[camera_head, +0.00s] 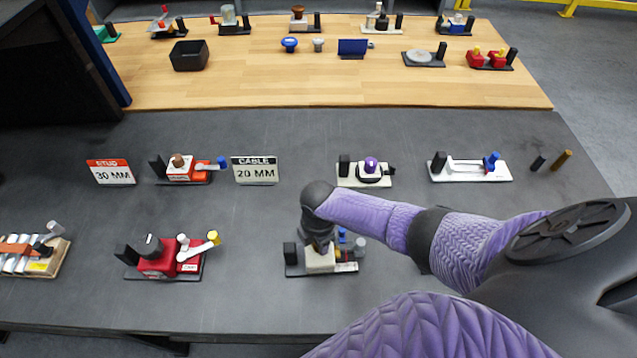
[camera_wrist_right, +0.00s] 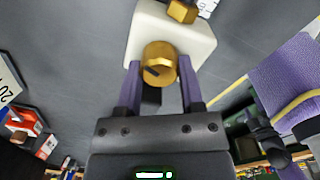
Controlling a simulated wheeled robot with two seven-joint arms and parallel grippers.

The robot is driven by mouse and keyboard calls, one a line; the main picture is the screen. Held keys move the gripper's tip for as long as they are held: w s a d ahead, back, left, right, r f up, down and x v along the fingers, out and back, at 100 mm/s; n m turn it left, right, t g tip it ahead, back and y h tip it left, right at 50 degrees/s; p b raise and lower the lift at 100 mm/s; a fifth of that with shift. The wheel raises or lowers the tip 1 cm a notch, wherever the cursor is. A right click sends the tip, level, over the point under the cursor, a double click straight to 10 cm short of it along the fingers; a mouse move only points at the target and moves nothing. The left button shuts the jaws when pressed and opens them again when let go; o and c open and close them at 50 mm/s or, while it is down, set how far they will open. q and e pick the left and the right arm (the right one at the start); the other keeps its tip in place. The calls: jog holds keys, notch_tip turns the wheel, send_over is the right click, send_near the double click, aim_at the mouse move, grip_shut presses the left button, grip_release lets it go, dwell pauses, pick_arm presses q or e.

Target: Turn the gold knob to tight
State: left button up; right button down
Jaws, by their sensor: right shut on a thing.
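The gold knob (camera_wrist_right: 160,63) sits on the front of a white block-shaped valve body (camera_wrist_right: 140,30) in the right wrist view. A dark mark shows on the knob's face. The purple fingers of my right gripper (camera_wrist_right: 160,74) stand on either side of the knob and are shut on it. In the head view, my right gripper (camera_head: 320,243) points down over the white valve body (camera_head: 320,262), and my wrist hides the knob. My left gripper is in neither view.
A red valve unit (camera_head: 160,266) stands to the left on the grey table (camera_head: 240,310). A purple-knobbed unit (camera_head: 370,168) and a white blue-handled unit (camera_head: 470,168) stand behind. Signs reading STUD 30 MM (camera_head: 110,173) and CABLE 20 MM (camera_head: 254,171) stand at the back left.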

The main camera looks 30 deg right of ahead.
jog(key=m+p, duration=0.1)
jog(key=m, duration=0.5)
jog(key=shift+p, duration=0.35)
jog(key=m+p, duration=0.1)
jog(key=m, duration=0.5)
jog(key=shift+w+m, duration=0.1)
jog(key=shift+m, duration=0.2)
jog(key=m+p, duration=0.1)
jog(key=m, duration=0.5)
jog(key=shift+d, duration=0.1)
jog(key=m, duration=0.5)
jog(key=shift+p, duration=0.3)
jog(key=shift+d+m, duration=0.1)
jog(key=shift+m, duration=0.3)
jog(key=shift+c, duration=1.1)
grip_release()
